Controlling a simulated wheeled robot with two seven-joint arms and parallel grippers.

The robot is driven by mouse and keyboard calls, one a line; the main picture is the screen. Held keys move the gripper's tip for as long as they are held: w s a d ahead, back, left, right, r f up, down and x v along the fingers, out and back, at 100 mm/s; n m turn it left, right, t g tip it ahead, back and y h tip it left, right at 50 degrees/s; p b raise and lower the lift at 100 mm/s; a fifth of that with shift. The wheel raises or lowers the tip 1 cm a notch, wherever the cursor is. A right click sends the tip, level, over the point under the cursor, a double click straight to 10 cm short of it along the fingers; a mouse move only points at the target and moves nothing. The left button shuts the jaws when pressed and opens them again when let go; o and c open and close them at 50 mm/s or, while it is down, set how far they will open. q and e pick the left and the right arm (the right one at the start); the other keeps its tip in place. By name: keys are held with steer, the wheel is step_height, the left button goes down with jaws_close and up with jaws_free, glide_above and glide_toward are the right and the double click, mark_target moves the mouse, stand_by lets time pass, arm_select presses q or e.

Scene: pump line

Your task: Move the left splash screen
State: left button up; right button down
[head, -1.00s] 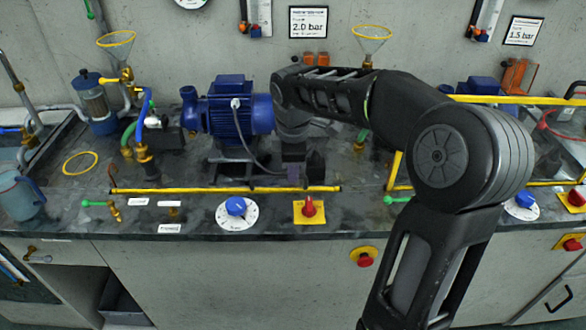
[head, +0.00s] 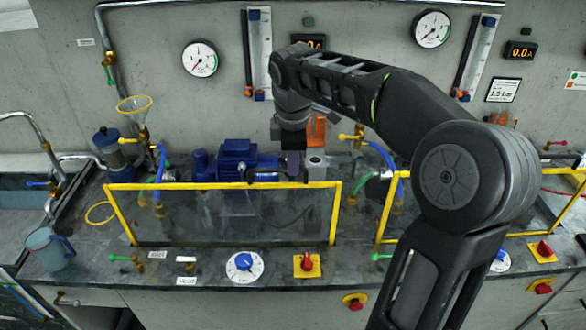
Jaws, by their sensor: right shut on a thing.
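The left splash screen (head: 222,185) is a clear panel in a yellow frame. It stands up from the counter in front of the blue pump motor, with its lower edge along the counter. My right gripper (head: 293,172) points down at the screen's top bar, right of its middle, and is shut on it. The fingertips are small and dark in the head view, partly lost against the motor and pipework behind. My left gripper is not in view.
The blue pump motor (head: 237,157) is behind the screen. A blue dial (head: 244,263) and a red switch (head: 306,263) sit in front. A second yellow-framed screen (head: 388,205) stands to the right, partly behind my right arm. A jug (head: 48,250) is at left.

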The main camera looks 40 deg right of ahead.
step_height(320, 180, up, 3)
steer(key=shift+r+p, duration=0.2)
steer(key=shift+p, duration=0.5)
steer(key=shift+w, duration=0.1)
steer(key=shift+r, duration=0.1)
steer(key=c, duration=1.6)
jaws_free()
steer(key=shift+o, duration=0.6)
